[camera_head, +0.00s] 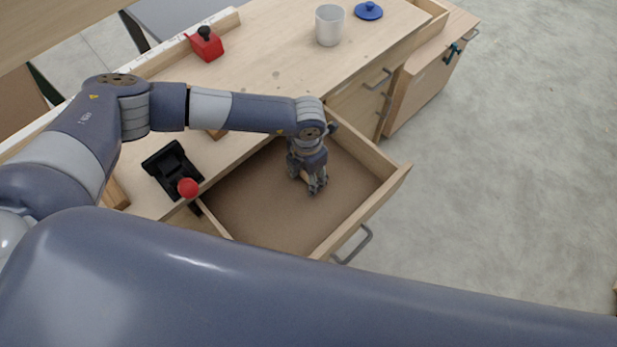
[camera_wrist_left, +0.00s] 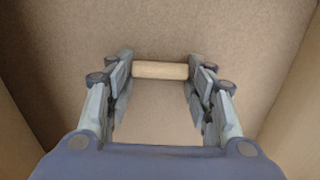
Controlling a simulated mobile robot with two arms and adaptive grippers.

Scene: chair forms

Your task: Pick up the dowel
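The dowel (camera_wrist_left: 160,70) is a short, light wooden cylinder. In the left wrist view it lies crosswise between the two fingers of my left gripper (camera_wrist_left: 160,72). Its ends meet the inner sides of the fingers in the picture; whether they press on it I cannot tell. In the head view my left gripper (camera_head: 311,187) points down inside the open drawer (camera_head: 265,205), near its middle. A small pale part of the dowel (camera_head: 306,177) shows at the fingers. Whether it rests on the drawer floor is unclear. My right gripper is not in view.
The drawer walls surround the left gripper. On the wooden worktop (camera_head: 275,55) stand a black device with a red knob (camera_head: 188,187), a red block (camera_head: 207,46), a grey cup (camera_head: 330,25) and a blue lid (camera_head: 369,11). My own arm fills the foreground. The drawer floor is otherwise clear.

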